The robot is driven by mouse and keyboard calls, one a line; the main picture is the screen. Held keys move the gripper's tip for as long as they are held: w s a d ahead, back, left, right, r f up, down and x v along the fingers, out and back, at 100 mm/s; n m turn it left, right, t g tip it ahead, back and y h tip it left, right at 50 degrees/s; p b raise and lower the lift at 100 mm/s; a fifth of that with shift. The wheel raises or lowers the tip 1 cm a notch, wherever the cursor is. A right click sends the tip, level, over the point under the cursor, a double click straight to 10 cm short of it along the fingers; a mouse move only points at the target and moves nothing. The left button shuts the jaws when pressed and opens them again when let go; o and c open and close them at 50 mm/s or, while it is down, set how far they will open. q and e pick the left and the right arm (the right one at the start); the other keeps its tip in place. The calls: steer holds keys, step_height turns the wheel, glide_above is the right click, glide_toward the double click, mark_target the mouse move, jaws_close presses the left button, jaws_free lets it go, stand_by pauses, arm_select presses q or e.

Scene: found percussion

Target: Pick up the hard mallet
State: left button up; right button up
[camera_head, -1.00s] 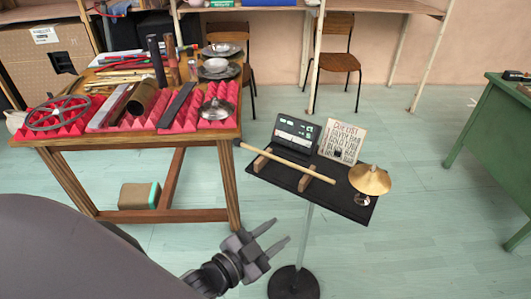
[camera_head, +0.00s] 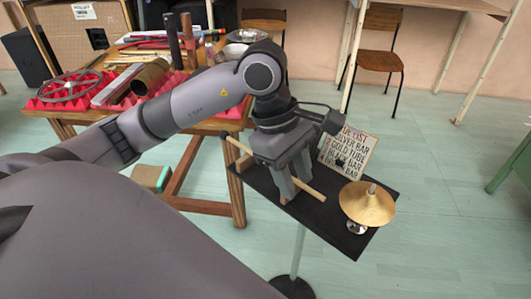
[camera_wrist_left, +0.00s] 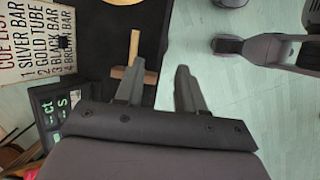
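A pale wooden stick (camera_head: 233,148), the only mallet-like thing I can make out clearly, lies across wooden rests on a black stand tray (camera_head: 328,225). I cannot be sure it is the hard mallet. My left gripper (camera_head: 289,190) is over the stick's middle, pointing down, and hides part of it. In the left wrist view my left gripper (camera_wrist_left: 160,88) has its fingers apart. A strip of the stick (camera_wrist_left: 134,46) and a wooden rest (camera_wrist_left: 120,72) show just beyond the left finger. No grip on the stick is visible. My right gripper is not seen.
A brass cymbal (camera_head: 367,203) stands at the tray's right, and a cue list card (camera_head: 350,150) at its back. The black display (camera_wrist_left: 48,112) shows in the wrist view. The wooden table with red foam (camera_head: 40,104) and percussion pieces is behind my left arm.

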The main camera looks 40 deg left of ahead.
arm_select(q)
steer(key=w+a+r+t+y, duration=0.1)
steer(key=w+a+r+y, duration=0.15)
steer(key=a, duration=0.35)
steer(key=shift+y, duration=0.35)
steer(key=shift+w+f, duration=0.35)
steer(key=shift+f, duration=0.9)
steer(key=shift+w+f, duration=0.3)
steer(key=shift+f, duration=0.9)
steer(key=shift+w+f, duration=0.35)
steer(key=shift+f, duration=0.9)
jaws_close()
